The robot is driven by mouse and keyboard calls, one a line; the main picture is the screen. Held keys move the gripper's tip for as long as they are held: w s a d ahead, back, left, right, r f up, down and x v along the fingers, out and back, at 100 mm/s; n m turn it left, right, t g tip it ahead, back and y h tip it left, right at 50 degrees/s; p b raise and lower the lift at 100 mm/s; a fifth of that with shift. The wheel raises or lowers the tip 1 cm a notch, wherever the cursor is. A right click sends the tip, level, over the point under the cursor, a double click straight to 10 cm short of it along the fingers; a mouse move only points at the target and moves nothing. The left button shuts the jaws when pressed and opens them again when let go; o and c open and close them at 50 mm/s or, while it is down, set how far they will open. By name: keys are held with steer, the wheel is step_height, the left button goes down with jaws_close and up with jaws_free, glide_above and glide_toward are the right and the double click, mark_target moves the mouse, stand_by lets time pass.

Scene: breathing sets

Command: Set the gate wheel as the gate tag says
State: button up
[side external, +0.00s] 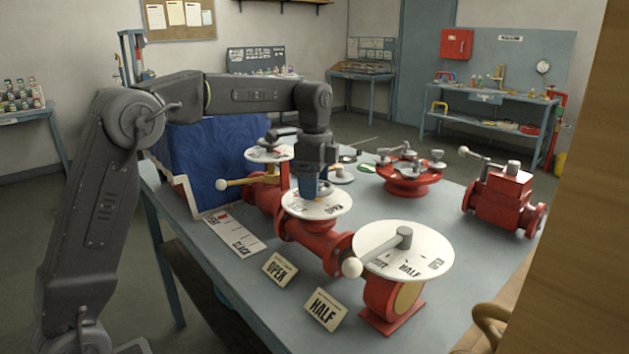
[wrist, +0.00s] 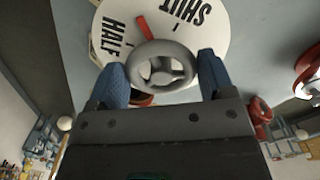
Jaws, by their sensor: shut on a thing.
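The gate wheel (wrist: 162,46), a small grey spoked handwheel, sits between my gripper's (wrist: 163,68) two blue fingers in the wrist view. The fingers are shut on its rim from both sides. A red pointer (wrist: 145,27) sticks out from it over a white dial (wrist: 211,42), between the HALF and SHUT marks. In the side view my gripper (side external: 309,188) points down over this dial (side external: 312,213) on the middle red valve, and hides the wheel. A mark reading OPEN shows on the dial there. A tag reading OPEN (side external: 279,270) stands on the table before this valve.
A second tag reading HALF (side external: 324,309) stands by the front valve, whose white dial (side external: 420,248) carries a grey lever. A blue-covered panel (side external: 215,160) stands at left. More red valves sit at right.

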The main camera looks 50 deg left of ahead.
steer(key=n, duration=0.7)
steer(key=shift+s+d, duration=0.15)
steer(key=shift+d, duration=0.05)
steer(key=n, duration=0.6)
steer(key=shift+d+n, duration=0.15)
steer(key=shift+n, duration=0.25)
steer(key=n, duration=0.7)
steer(key=shift+d, duration=0.15)
steer(key=n, duration=0.6)
steer(key=shift+w, duration=0.25)
steer(key=shift+n, duration=0.3)
steer(key=o, duration=0.9)
step_height(320, 180, up, 14)
steer(key=shift+f, duration=0.1)
